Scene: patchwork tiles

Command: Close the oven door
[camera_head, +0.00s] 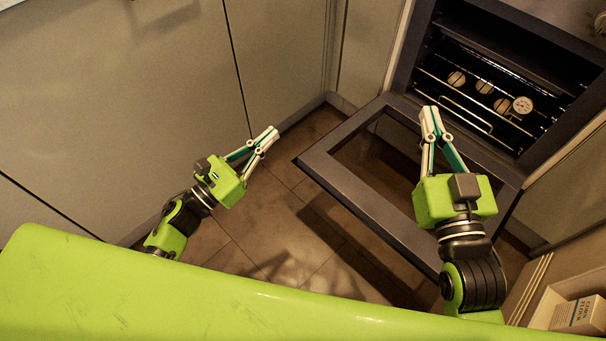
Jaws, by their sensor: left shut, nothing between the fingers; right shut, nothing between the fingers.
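The oven (412,62) is at the upper right with its dark cavity and wire rack exposed. Its dark-framed door (345,187) is folded down and open, with a see-through window in the middle. My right gripper (431,110) is shut and empty; in the picture it overlaps the door's right part, near the oven opening. I cannot tell whether it touches the door. My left gripper (270,135) is shut and empty, to the left of the door's outer left corner and apart from it in the picture.
Several round items, one like a dial (522,105), show in the oven. Pale cabinet fronts (290,60) stand at the left and back. The tiled floor (270,225) is clear between the cabinets and door. A box (578,314) sits in an open compartment at the lower right.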

